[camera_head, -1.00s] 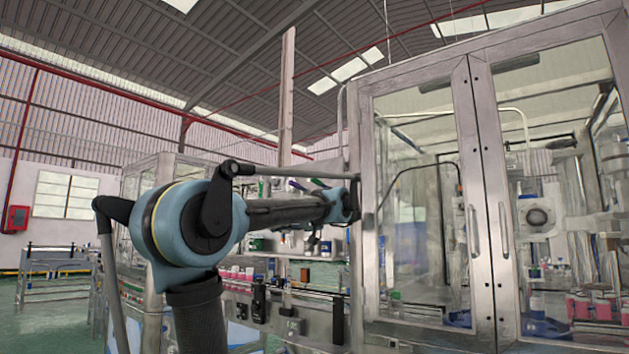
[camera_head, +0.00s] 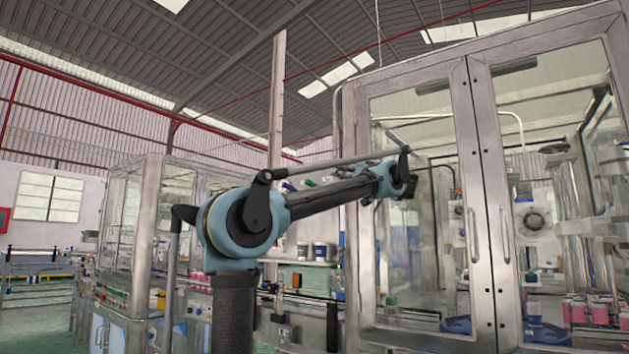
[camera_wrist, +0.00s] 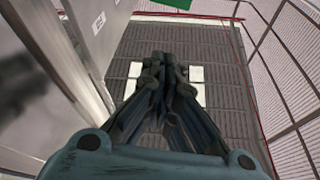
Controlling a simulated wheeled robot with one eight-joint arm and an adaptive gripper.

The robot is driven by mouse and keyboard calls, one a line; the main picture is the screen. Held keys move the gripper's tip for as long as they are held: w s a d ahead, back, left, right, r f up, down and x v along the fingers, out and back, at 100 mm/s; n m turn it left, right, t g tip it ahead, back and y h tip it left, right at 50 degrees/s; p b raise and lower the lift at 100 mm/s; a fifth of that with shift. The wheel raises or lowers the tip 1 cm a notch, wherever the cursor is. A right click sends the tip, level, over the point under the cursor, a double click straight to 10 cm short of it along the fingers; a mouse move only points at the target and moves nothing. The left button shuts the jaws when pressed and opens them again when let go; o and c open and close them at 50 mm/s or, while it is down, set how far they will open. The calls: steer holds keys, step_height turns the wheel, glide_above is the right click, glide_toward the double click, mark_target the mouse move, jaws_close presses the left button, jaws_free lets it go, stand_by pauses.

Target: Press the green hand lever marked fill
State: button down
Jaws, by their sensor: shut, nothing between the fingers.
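The green hand lever marked fill cannot be made out for certain, and no such marking is readable. A small green piece (camera_head: 310,182) shows behind my arm in the head view, too small to identify. My gripper (camera_head: 409,188) is at the end of my raised arm, in front of the glazed cabinet. Its fingers are too small to read there. In the wrist view my gripper (camera_wrist: 165,62) is shut and empty, its fingers together. A green patch (camera_wrist: 220,7) is cut off by the top edge of the wrist view, and I cannot tell what it is.
A metal-framed glazed cabinet (camera_head: 468,120) with closed double doors fills the right. Another glazed machine (camera_head: 147,230) stands at left. Bottles (camera_head: 320,252) stand on shelving behind my arm. Pink-bodied containers (camera_head: 578,312) stand inside the cabinet. Open floor (camera_head: 35,330) shows at lower left.

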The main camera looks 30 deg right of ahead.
steer(key=shift+w, duration=0.1)
steer(key=w+a, duration=0.3)
steer(key=w, duration=0.5)
steer(key=shift+w+a+f, duration=0.25)
steer(key=shift+a+f, duration=0.15)
steer(key=shift+a, duration=0.1)
